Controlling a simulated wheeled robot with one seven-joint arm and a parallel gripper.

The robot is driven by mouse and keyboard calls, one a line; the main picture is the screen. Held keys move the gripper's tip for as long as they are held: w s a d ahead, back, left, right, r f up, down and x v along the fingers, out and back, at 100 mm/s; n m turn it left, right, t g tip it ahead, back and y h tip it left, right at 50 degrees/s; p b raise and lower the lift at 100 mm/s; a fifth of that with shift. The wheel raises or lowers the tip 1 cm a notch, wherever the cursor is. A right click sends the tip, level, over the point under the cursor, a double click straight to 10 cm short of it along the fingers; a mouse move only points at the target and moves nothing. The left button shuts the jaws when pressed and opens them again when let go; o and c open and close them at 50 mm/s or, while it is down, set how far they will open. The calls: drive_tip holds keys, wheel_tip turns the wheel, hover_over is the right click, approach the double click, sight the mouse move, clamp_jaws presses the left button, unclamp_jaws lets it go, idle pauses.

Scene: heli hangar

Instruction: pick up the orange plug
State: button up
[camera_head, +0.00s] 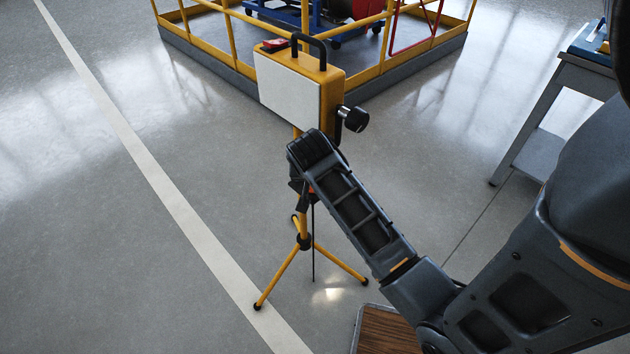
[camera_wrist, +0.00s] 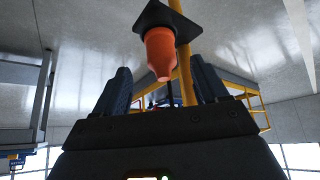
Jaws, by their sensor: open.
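My gripper (camera_wrist: 160,66) is open, with one dark finger on each side of the plug. I see gaps between the plug and both fingers, so it is not clasped. In the head view my gripper (camera_head: 302,190) is beside the yellow tripod stand (camera_head: 304,242), below its box. Only a small orange patch shows there, and my arm hides most of the plug.
A yellow box (camera_head: 326,86) with a white panel, black handle and black knob tops the stand. A yellow-railed platform (camera_head: 233,70) stands behind it. A grey table (camera_head: 556,120) is at the right. A brown-topped surface (camera_head: 388,332) is at the bottom. The floor at left is clear.

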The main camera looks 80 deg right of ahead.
drive_tip(key=shift+x, duration=2.25)
drive_tip(key=shift+w, duration=0.15)
drive_tip(key=shift+c, duration=0.5)
drive_tip(key=c, duration=1.1)
